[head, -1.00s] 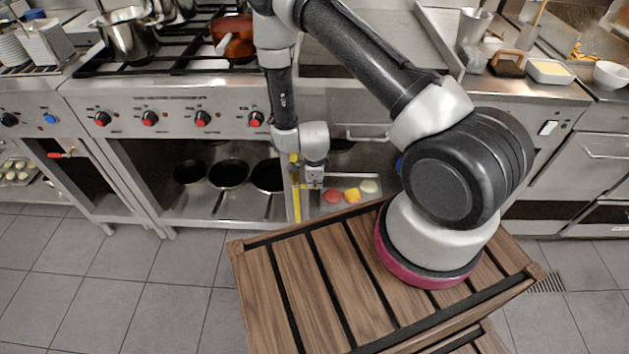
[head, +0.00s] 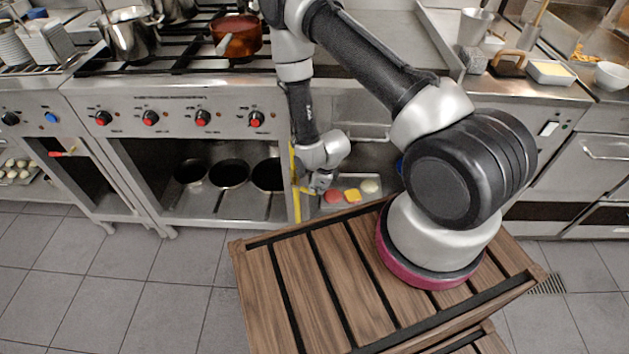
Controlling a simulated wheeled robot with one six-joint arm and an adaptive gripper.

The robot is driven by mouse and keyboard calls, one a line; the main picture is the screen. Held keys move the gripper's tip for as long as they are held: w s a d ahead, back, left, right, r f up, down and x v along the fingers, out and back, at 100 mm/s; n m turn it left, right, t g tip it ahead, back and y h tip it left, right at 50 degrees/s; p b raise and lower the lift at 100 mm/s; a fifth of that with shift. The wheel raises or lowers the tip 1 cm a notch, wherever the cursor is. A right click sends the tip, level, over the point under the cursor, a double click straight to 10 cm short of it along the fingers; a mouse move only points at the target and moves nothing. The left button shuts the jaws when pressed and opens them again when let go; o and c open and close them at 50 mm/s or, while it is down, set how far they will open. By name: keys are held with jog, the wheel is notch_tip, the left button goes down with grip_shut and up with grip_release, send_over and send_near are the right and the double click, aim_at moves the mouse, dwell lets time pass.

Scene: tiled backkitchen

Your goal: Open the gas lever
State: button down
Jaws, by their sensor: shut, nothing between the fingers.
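A vertical yellow gas pipe (head: 297,207) stands at the right end of the open shelf under the stove. A small yellow piece, seemingly the gas lever (head: 304,189), sticks out to the right from the pipe at about mid-height. My gripper (head: 314,190) is shut and empty, close to the right of this piece. It is tilted, with its fingers pointing down and left. I cannot tell whether the fingers touch the lever, and the gripper partly hides the area around it.
A tray with patties and a yellow slice (head: 352,195) lies just right of my gripper. Black pans (head: 229,173) sit on the shelf to the left. Stove knobs (head: 202,118) line the panel above. A copper pot (head: 237,36) stands on the burners.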

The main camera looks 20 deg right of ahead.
aim_at(316, 194)
notch_tip(316, 194, down, 3)
jog(key=y, duration=0.1)
jog(key=t+y, duration=0.1)
jog(key=y, duration=0.1)
jog(key=shift+a+m+t+y, duration=0.1)
jog(key=shift+m+t+y, duration=0.2)
jog(key=w+a+f, duration=0.1)
jog(key=a+f, duration=0.3)
jog(key=shift+w+f, duration=0.25)
jog(key=shift+w, duration=0.15)
jog(key=shift+w+a, duration=0.25)
jog(key=shift+a, duration=0.05)
jog(key=s+d, duration=0.8)
jog(key=d, duration=0.4)
jog(key=shift+s+d+f, duration=0.2)
jog(key=shift+f, duration=0.25)
